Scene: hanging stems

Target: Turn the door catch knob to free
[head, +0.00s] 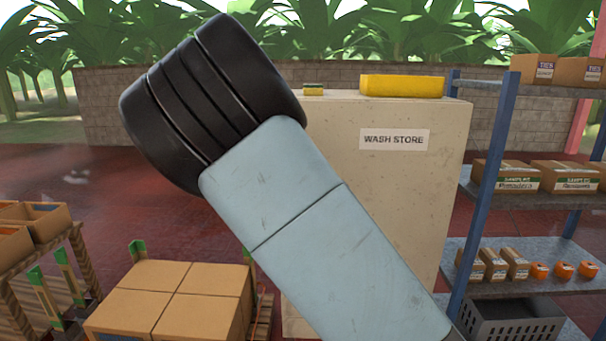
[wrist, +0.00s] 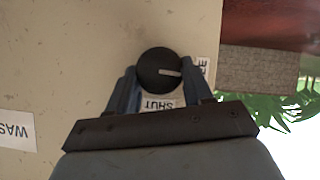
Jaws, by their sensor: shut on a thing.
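The door catch knob (wrist: 152,64) is round and dark, on the beige front of the wash store cabinet (wrist: 75,60). Its white pointer line points to the right in the wrist view, at a partly hidden label (wrist: 203,68) ending in E. A SHUT label (wrist: 159,103) lies below the knob, turned upside down. My gripper (wrist: 160,76) is shut on the knob, one blue finger on each side. In the head view my arm hides the knob and gripper; the cabinet (head: 400,200) stands behind it.
A WASH STORE sign (head: 394,139) is on the cabinet. A yellow block (head: 401,86) and a small sponge (head: 313,92) lie on top. A blue shelf rack (head: 485,200) with boxes stands close at right. Stacked cartons (head: 180,300) stand at lower left.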

